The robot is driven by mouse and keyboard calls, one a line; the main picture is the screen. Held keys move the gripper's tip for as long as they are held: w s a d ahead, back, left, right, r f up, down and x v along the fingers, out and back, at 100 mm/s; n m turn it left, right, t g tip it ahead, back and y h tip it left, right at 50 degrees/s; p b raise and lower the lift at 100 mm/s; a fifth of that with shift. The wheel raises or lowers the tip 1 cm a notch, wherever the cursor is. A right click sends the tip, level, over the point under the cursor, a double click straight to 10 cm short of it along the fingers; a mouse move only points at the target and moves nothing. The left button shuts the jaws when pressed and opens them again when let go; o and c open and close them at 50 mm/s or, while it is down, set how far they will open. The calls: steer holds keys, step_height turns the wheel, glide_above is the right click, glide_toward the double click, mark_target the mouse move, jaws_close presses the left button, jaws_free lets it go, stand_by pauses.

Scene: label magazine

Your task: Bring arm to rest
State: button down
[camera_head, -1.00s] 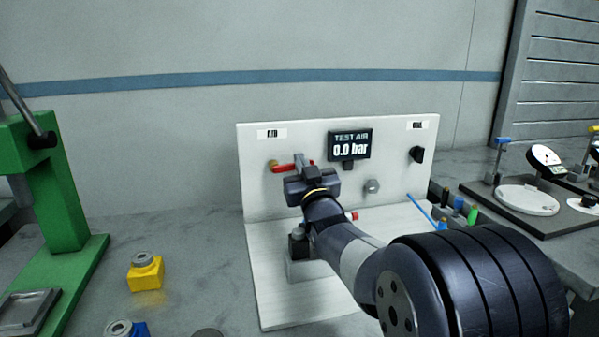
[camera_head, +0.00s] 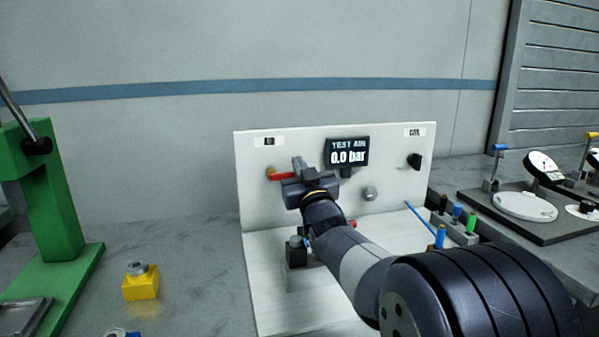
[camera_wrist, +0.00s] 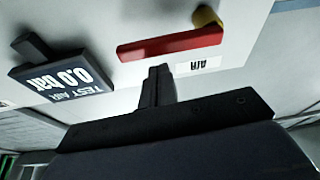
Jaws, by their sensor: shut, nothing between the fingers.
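My gripper (camera_head: 297,162) is shut and empty, in front of the white test panel (camera_head: 255,200). In the wrist view its closed fingers (camera_wrist: 160,73) point at the panel, just below the red valve lever (camera_wrist: 172,45). The lever lies about level, with a brass end, and shows beside my gripper in the head view (camera_head: 283,176). My gripper hides its right end there. No contact with the lever is visible. The display (camera_head: 347,152) reads "TEST AIR 0.0 bar".
A black knob (camera_head: 414,161) and a round grey fitting (camera_head: 370,194) are on the panel. A green press (camera_head: 55,210) and a yellow block (camera_head: 141,287) stand left. Colored posts (camera_head: 441,236) and a dial gauge (camera_head: 541,165) stand right. The bench between press and panel is mostly clear.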

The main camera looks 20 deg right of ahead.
step_height(320, 180, up, 8)
steer(key=shift+r+p, duration=0.25)
steer(key=shift+p, duration=0.65)
steer(key=shift+f, duration=0.1)
step_height(320, 180, down, 10)
steer(key=b, duration=0.1)
steer(key=shift+r+b, duration=0.25)
steer(key=shift+b, duration=0.05)
steer(key=shift+f, duration=0.15)
